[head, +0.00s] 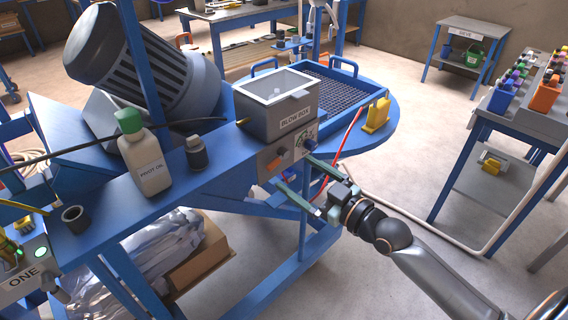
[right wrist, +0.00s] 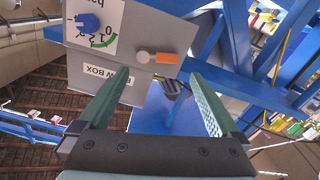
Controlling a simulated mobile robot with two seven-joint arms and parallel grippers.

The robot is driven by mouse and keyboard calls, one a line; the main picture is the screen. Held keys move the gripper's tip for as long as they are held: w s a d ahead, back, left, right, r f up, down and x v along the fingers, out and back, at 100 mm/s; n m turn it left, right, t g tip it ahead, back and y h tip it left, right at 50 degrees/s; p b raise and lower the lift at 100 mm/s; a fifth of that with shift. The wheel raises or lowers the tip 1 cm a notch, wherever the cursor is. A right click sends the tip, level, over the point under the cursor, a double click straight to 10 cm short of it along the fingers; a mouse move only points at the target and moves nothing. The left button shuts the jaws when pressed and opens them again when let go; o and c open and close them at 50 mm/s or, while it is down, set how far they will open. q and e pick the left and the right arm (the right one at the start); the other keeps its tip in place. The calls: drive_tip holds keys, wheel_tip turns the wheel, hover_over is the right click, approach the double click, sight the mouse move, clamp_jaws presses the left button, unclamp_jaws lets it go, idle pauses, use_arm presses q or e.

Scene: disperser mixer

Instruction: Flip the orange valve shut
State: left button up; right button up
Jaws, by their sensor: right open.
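The orange valve (head: 278,160) is a small lever on the front panel of the grey blow box (head: 270,118). In the right wrist view the orange lever (right wrist: 166,58) extends sideways from a round grey pivot, parallel to the panel's lower edge. My right gripper (head: 292,172) is open in front of that panel, its two green fingers spread toward it. In the right wrist view the fingers (right wrist: 153,82) frame the lever area with nothing between them; contact with the lever is not visible. My left gripper is not in view.
A blue knob (head: 310,146) with a dial sits on the same panel, beside the valve. A blue mesh tray (head: 322,90) lies behind the box. A red hose (head: 338,150) hangs nearby.

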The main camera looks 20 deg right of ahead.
sight(278, 161)
drive_tip(key=shift+x, duration=2.7)
drive_tip(key=shift+c, duration=0.4)
drive_tip(key=c, duration=1.3)
drive_tip(key=shift+r+m+p, duration=0.3)
drive_tip(key=shift+m+p, duration=0.2)
drive_tip(key=shift+p, duration=0.2)
drive_tip(key=shift+r+m+p, duration=0.1)
drive_tip(key=shift+m+p, duration=0.25)
drive_tip(key=shift+m, duration=0.05)
drive_tip(key=shift+d+m+p, duration=0.1)
drive_tip(key=shift+m+p, duration=0.2)
drive_tip(key=shift+m, duration=0.3)
drive_tip(key=o, duration=1.4)
